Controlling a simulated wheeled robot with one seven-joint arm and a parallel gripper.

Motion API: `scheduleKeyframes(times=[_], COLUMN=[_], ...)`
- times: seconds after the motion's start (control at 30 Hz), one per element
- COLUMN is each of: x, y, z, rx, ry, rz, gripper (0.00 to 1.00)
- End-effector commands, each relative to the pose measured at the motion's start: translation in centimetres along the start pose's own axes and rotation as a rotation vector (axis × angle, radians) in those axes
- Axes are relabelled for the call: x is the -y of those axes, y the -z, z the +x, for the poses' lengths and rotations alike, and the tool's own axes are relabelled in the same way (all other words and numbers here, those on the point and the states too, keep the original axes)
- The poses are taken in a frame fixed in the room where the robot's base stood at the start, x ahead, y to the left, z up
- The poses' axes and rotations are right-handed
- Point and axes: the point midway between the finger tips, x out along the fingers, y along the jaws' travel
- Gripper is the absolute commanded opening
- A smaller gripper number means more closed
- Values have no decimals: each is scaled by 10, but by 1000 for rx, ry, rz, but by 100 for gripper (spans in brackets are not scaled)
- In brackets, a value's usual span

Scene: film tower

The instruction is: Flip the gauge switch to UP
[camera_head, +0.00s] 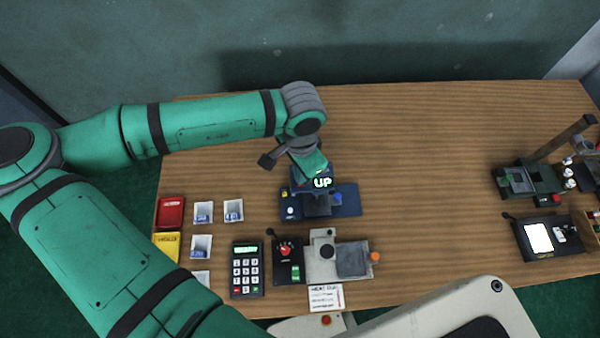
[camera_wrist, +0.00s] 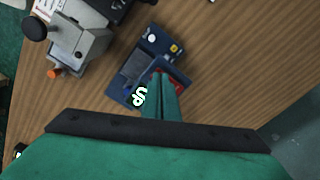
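The blue gauge unit (camera_head: 348,203) stands on the table below my gripper; it also shows in the wrist view (camera_wrist: 128,82). A white "UP" label (camera_head: 322,182) shows at the unit, and again beside my fingers in the wrist view (camera_wrist: 139,97). My gripper (camera_head: 312,165) is over the back part of the unit. In the wrist view my green fingers (camera_wrist: 163,78) lie close together, with no object seen between them. A red part of the unit (camera_wrist: 179,86) shows beside them. The switch lever itself is not clearly seen, and contact cannot be told.
A keypad (camera_head: 247,268), a black box with a red knob (camera_head: 287,262) and a grey device (camera_head: 324,268) stand in front. White cards (camera_head: 203,211) and red and yellow boxes (camera_head: 170,211) are on the left. The wooden table (camera_head: 430,180) is clear right of the unit.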

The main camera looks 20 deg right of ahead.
Motion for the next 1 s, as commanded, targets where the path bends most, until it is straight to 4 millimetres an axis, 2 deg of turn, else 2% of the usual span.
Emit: scheduleKeyframes(times=[0.27, 1.0], x=[0, 1], y=[0, 0], z=[-2, -53], rx=[0, -1], ry=[1, 2], rz=[0, 0], gripper=[0, 0])
